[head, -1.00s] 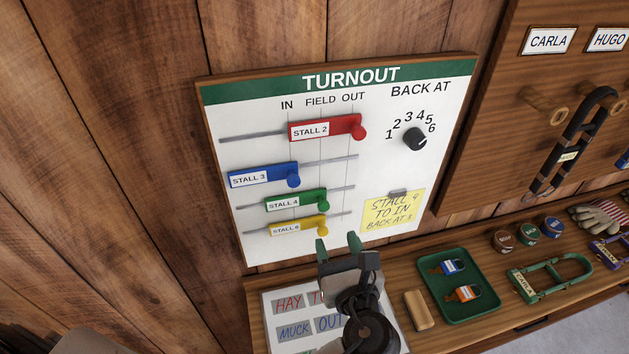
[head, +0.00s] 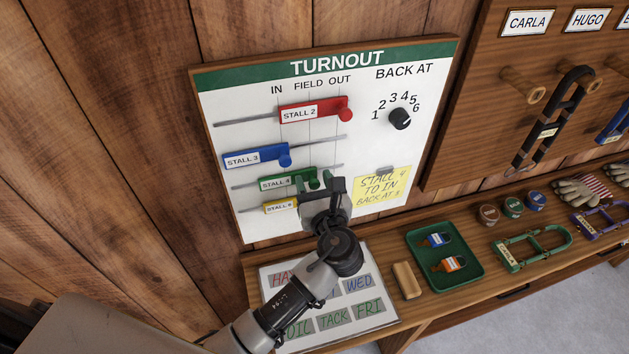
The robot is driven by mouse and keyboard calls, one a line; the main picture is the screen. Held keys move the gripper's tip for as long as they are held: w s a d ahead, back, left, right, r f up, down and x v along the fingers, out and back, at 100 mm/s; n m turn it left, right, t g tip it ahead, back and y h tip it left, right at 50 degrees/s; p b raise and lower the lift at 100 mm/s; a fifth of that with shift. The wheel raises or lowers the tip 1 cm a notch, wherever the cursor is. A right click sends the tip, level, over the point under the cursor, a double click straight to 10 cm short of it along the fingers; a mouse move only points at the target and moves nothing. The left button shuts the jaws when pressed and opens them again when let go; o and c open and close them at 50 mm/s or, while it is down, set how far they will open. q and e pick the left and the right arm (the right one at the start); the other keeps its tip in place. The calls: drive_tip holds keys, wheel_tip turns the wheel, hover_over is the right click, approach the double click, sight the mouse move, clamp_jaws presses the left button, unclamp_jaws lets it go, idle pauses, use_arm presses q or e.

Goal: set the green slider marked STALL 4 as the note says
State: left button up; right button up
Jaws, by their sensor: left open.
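The green slider marked STALL 4 (head: 272,184) sits on its slot in the white TURNOUT board (head: 222,135). Its knob end is near the FIELD line, right of the IN line. The yellow note (head: 381,187) reads STALL 4 TO IN, BACK AT and a digit I cannot read surely. My left gripper (head: 321,180) is open at the slider's right end, its fingers close around or beside the green knob. My right gripper is not in view.
The red STALL 2 slider (head: 315,112) and blue STALL 3 slider (head: 255,158) are above. A yellow slider (head: 280,208) lies just below, partly hidden by my gripper. A black dial (head: 400,118) is at right. The shelf holds a green tray (head: 461,277) and a wooden block (head: 407,280).

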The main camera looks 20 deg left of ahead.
sight(283, 181)
use_arm(q)
drive_tip(key=shift+c, duration=1)
clamp_jaws()
drive_tip(key=shift+s+a+r, duration=0.1)
drive_tip(key=shift+s+a, duration=0.05)
drive_tip(key=s+a+p, duration=0.1)
drive_tip(key=a+p, duration=0.1)
drive_tip(key=s+a+p, duration=0.2)
drive_tip(key=shift+a, duration=0.3)
drive_tip(key=shift+d, duration=0.1)
drive_tip(key=shift+c, duration=0.9)
unclamp_jaws()
drive_tip(key=o, duration=0.4)
drive_tip(key=shift+s+a, duration=0.1)
drive_tip(key=shift+a, duration=0.1)
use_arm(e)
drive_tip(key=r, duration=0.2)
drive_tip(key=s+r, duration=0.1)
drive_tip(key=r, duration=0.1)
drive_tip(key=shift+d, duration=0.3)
use_arm(q)
drive_tip(key=shift+d, duration=0.15)
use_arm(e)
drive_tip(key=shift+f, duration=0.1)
